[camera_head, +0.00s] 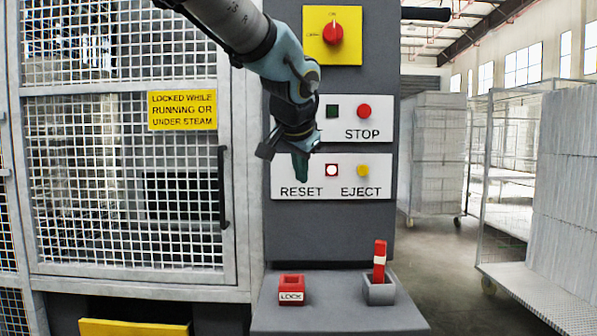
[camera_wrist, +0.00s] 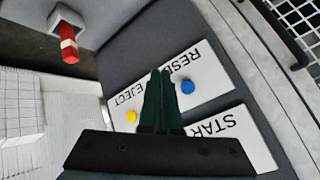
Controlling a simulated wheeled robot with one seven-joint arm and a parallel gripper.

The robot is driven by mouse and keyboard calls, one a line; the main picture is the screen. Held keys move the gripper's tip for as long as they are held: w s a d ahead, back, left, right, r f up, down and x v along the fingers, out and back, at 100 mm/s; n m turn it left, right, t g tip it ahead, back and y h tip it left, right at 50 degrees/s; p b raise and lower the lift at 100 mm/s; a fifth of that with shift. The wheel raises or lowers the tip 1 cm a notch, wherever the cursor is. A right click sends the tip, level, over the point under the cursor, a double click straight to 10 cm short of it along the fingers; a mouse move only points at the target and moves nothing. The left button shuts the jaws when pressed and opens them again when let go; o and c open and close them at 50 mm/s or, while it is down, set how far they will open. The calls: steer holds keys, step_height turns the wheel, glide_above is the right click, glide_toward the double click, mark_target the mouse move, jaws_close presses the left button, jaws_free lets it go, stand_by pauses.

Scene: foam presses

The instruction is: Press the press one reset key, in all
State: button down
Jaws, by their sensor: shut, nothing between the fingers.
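The lower white panel of the press (camera_head: 345,188) carries the labels RESET and EJECT. The blue reset key (camera_wrist: 187,87) shows in the wrist view, just right of my fingers; in the head view my gripper hides it. The yellow eject key (camera_head: 362,170) also shows in the wrist view (camera_wrist: 131,115). A lit red-rimmed white lamp (camera_head: 332,170) sits between the keys. My gripper (camera_head: 302,178) is shut and empty, its dark green fingers pointing down in front of RESET; they show in the wrist view (camera_wrist: 160,74). I cannot tell whether they touch the panel.
Below, a ledge bears a red LOCK block (camera_head: 291,288) and a holder (camera_head: 380,291) with a red-and-white stick. A mesh door (camera_head: 125,180) is left; racks stand right.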

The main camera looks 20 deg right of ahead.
steer(key=w+d+p, duration=0.2)
steer(key=w+d, duration=0.1)
steer(key=w, duration=0.4)
steer(key=shift+w+d, duration=0.4)
stand_by(1.8)
steer(key=shift+w+d, duration=0.15)
steer(key=shift+w, duration=0.2)
steer(key=shift+w+d+p, duration=0.2)
steer(key=shift+w+p, duration=0.1)
steer(key=shift+w, duration=0.1)
stand_by(0.7)
stand_by(0.3)
steer(key=shift+s+a+b, duration=0.35)
steer(key=shift+s+b, duration=0.05)
steer(key=shift+s, duration=0.4)
steer(key=shift+s+a+b, duration=0.3)
steer(key=shift+s+a, duration=0.05)
steer(key=shift+s, duration=0.4)
steer(key=shift+s+a+b, duration=0.35)
steer(key=shift+s+a, duration=0.05)
steer(key=shift+s, duration=0.35)
steer(key=shift+s+a+b, duration=0.3)
steer(key=shift+s+a, duration=0.05)
steer(key=shift+s, duration=0.4)
